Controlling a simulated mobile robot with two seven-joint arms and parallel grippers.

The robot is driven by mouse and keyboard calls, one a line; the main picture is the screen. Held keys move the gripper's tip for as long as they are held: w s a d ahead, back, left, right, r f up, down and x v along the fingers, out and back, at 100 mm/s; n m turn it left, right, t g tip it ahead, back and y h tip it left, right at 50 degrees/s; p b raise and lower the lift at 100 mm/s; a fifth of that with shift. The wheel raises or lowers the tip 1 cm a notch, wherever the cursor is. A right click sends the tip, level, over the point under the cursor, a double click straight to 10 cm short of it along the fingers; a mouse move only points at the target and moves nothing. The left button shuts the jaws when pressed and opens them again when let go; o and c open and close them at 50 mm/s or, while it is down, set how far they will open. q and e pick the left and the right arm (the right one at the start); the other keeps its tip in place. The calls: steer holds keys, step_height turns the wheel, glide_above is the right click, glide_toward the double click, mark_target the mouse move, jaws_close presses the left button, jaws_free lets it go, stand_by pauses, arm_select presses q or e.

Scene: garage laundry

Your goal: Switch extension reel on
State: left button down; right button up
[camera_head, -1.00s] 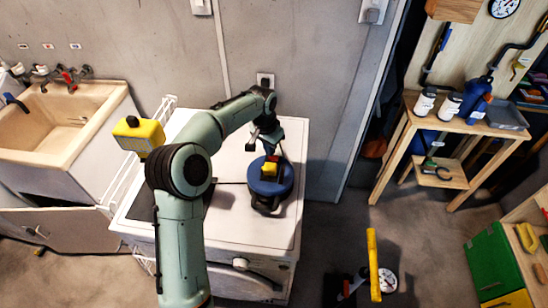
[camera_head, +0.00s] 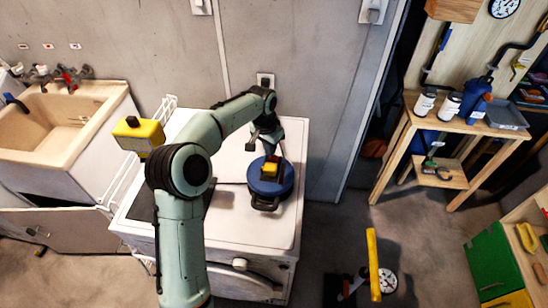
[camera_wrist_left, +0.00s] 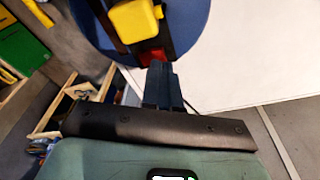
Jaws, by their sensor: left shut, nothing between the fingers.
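The extension reel (camera_head: 283,187) is a round blue drum with a dark frame and handle, on top of a white appliance. A yellow block sits on its top, and it also shows in the left wrist view (camera_wrist_left: 140,20). A small red switch (camera_wrist_left: 152,57) shows beside the yellow block. My left gripper (camera_head: 271,156) is just behind the reel's top, pointing down. In the left wrist view its shut fingers (camera_wrist_left: 158,72) end at the red switch, touching or very close; nothing is held. Whether the switch is pressed cannot be told. My right gripper is out of view.
The white appliance top (camera_head: 230,222) is mostly clear around the reel. A sink (camera_head: 66,118) stands left, a wooden shelf table (camera_head: 462,125) right. A yellow-handled pump (camera_head: 374,265) stands on the floor, front right.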

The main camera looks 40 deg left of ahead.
mark_target(270, 158)
arm_select(q)
steer(key=shift+f+b, duration=0.3)
steer(key=shift+f, duration=0.55)
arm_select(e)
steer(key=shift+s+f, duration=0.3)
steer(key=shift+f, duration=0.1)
arm_select(q)
steer(key=shift+w+r+p, duration=0.1)
steer(key=shift+r+p, duration=0.9)
steer(key=shift+r, duration=1.15)
step_height(270, 158, up, 3)
steer(key=shift+f+p, duration=0.15)
steer(key=shift+p, duration=0.5)
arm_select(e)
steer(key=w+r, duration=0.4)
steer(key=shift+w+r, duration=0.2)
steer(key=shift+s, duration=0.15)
